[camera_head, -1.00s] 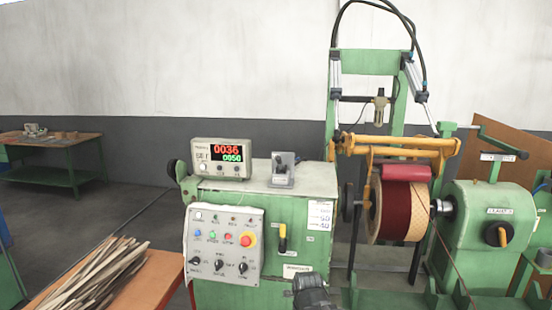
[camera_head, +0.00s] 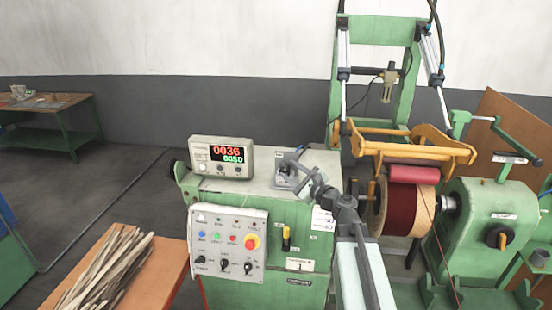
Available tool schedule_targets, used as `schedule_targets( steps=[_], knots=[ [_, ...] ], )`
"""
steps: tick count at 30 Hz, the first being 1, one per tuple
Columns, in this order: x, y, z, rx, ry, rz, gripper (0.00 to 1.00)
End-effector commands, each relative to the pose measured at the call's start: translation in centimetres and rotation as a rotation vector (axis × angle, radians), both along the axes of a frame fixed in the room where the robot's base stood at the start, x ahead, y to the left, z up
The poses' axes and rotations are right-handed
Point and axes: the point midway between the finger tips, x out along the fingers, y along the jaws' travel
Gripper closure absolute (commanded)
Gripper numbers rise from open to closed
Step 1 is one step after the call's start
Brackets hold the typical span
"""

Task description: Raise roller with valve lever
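The valve lever unit (camera_head: 287,172), a small grey block with a handle, stands on top of the green machine cabinet, right of the counter display. My gripper (camera_head: 308,178) is at the unit's right side, its tip overlapping the lever area; whether it touches the lever or is open or shut is unclear. The red roller (camera_head: 414,174) hangs under the yellow frame (camera_head: 410,146) at the right. It sits at the top of the red and tan coil (camera_head: 408,208) and appears to rest on it.
The counter (camera_head: 222,155) reads 0036 and 0050. A switch panel (camera_head: 228,243) with a red stop button is on the cabinet front. Wood strips (camera_head: 108,270) lie on an orange table at the lower left. A green tailstock (camera_head: 490,215) stands right of the coil.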

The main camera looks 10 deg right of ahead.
Motion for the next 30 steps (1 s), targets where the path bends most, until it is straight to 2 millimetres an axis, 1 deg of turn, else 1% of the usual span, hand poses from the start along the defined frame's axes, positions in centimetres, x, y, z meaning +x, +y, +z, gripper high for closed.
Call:
schedule_targets(
  steps=[5, 9, 12, 15, 20, 21, 23, 24, 25, 30],
  knots=[
    [2.5, 1.3, 0.0, -0.002, -0.001, 0.005, 0.60],
    [4.9, 2.6, 0.0, -0.003, 0.000, 0.007, 0.60],
    [6.2, 3.3, 0.0, -0.003, 0.000, 0.007, 0.60],
    [6.7, 3.7, 0.0, -0.003, 0.000, 0.007, 0.60],
    [6.6, 3.8, 0.0, -0.003, -0.001, 0.007, 0.60],
    [6.6, 3.8, 0.0, -0.003, 0.000, 0.008, 0.63],
    [6.6, 3.8, 0.0, -0.003, 0.000, 0.008, 0.80],
    [6.5, 3.8, 0.0, -0.003, 0.000, 0.008, 0.91],
    [6.6, 3.8, 0.0, -0.003, 0.000, 0.008, 0.99],
    [6.5, 3.9, 0.0, -0.003, 0.000, 0.009, 1.00]
  ],
)
